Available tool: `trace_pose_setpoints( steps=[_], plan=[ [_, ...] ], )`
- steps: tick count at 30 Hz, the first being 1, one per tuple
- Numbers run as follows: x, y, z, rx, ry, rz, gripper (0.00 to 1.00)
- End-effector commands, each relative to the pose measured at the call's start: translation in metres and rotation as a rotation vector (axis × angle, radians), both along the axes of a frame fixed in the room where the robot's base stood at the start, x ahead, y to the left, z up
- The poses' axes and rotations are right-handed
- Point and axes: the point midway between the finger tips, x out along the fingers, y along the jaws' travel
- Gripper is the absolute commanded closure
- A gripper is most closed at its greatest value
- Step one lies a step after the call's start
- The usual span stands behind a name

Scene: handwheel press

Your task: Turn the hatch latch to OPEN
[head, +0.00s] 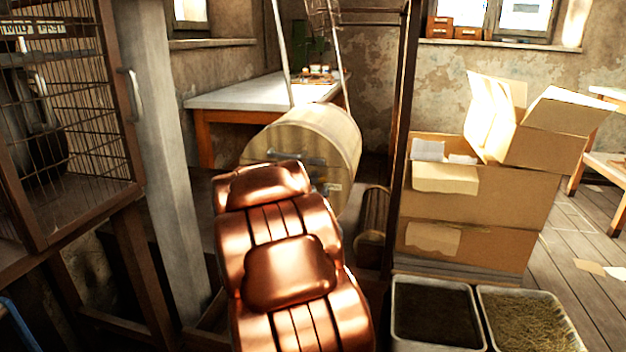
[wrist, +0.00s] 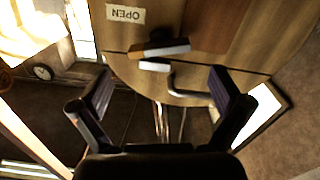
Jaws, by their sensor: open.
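The round wooden hatch (wrist: 215,30) fills the top of the wrist view; in the head view its drum-shaped wooden body (head: 325,135) stands beyond my copper arm. A small pale plate (wrist: 155,66) is just below the latch. My gripper (wrist: 161,80) is open and empty, its fingers spread either side, apart from the latch. My arm hides it in the head view.
A curved grey handle (wrist: 190,92) on the hatch lies between the fingers in the wrist view, near the right one. Cardboard boxes (head: 475,205) and two trays (head: 435,310) stand right of my arm. A wire cage (head: 75,120) and a grey post (head: 170,150) are left.

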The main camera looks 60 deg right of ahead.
Motion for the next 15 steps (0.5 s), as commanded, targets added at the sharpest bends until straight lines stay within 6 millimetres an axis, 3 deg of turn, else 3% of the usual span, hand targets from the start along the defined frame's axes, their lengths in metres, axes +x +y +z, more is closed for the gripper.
trace_pose_setpoints(
  steps=[8,15],
  plan=[
    [0.002,-0.003,0.002,-0.047,0.096,-0.005,0.0],
    [0.01,-0.027,0.0,-0.045,0.091,-0.005,0.0]
  ],
)
